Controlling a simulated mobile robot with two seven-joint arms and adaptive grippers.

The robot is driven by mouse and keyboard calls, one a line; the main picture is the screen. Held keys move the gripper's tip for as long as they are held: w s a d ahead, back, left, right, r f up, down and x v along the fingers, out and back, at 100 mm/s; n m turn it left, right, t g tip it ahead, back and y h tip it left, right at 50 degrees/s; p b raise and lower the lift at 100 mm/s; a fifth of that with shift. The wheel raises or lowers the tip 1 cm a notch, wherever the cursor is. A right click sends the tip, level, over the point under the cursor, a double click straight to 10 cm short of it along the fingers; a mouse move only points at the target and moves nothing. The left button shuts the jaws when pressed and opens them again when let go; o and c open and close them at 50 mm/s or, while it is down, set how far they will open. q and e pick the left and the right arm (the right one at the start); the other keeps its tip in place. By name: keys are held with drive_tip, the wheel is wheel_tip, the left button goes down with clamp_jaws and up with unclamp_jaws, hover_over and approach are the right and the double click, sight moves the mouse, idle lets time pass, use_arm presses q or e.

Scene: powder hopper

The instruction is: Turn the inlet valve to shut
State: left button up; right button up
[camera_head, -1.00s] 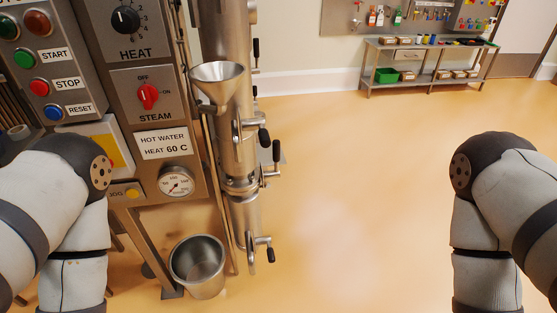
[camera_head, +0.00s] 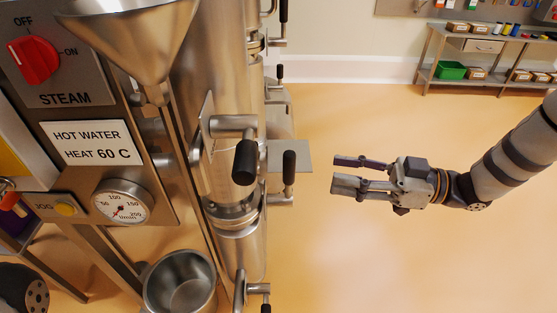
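A valve handle with a black grip (camera_head: 245,162) sits on the steel pipe just below the funnel (camera_head: 140,40); its metal arm runs roughly sideways and the grip hangs down. It looks like the inlet valve, but no label shows. A second black-gripped handle (camera_head: 289,168) stands upright just to its right. My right gripper (camera_head: 340,173) points left with its fingers apart, open and empty, over the floor to the right of both handles. It touches nothing. My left gripper is out of view; only a dark joint of that arm shows at the bottom left.
The control panel has a red STEAM knob (camera_head: 33,59) and a dial gauge (camera_head: 122,202). A steel bucket (camera_head: 181,284) stands below. Another valve handle (camera_head: 264,291) is low on the pipe. A shelf bench (camera_head: 487,43) is at the back. The floor around my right gripper is clear.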

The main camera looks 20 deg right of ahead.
sight(288, 166)
drive_tip(key=x, duration=1.1)
drive_tip(key=shift+s+b, duration=0.2)
drive_tip(key=shift+b, duration=0.15)
clamp_jaws()
